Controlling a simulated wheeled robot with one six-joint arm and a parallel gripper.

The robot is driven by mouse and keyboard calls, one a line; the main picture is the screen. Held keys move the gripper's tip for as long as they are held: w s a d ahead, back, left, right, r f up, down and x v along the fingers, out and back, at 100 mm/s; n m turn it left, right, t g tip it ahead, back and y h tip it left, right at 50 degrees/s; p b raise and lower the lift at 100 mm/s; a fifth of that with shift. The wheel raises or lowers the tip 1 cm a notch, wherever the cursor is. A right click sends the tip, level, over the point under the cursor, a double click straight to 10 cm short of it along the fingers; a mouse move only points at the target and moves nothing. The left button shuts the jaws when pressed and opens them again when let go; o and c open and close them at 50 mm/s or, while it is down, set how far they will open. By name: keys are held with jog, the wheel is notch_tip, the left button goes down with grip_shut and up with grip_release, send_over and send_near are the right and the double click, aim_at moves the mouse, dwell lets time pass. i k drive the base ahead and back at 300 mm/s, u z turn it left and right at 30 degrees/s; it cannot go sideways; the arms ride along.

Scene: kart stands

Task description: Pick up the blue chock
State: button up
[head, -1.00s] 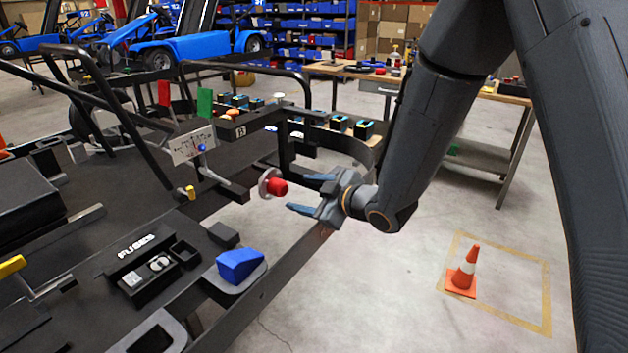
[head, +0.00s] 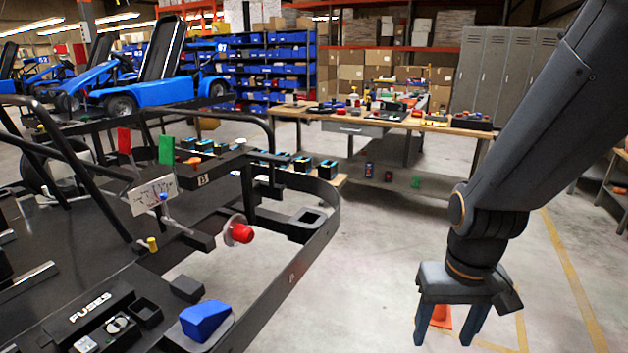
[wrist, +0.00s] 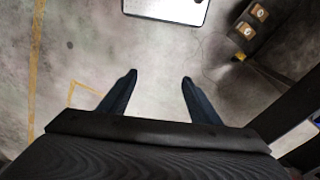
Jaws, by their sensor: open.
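The blue chock (head: 204,320) is a wedge-shaped block resting on a small grey-edged pad at the front corner of the black kart stand, low and left of centre in the head view. My gripper (head: 444,338) hangs fingers-down over the floor, well to the right of the chock. Its two blue fingers are apart with nothing between them. In the wrist view my gripper (wrist: 159,80) also shows spread and empty above bare floor. The chock is not visible in the wrist view.
The stand's curved black rail (head: 300,262) lies between my gripper and the chock. A red knob (head: 241,233), a fuse box (head: 98,318) and upright bars crowd the stand. An orange cone (head: 441,316) stands partly behind my gripper. A workbench (head: 400,123) is behind.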

aim_at(198, 323)
jog(key=u, duration=1.8)
jog(key=k, duration=0.4)
jog(key=z, duration=1.1)
jog(key=i, duration=1)
jog(key=u, duration=0.5)
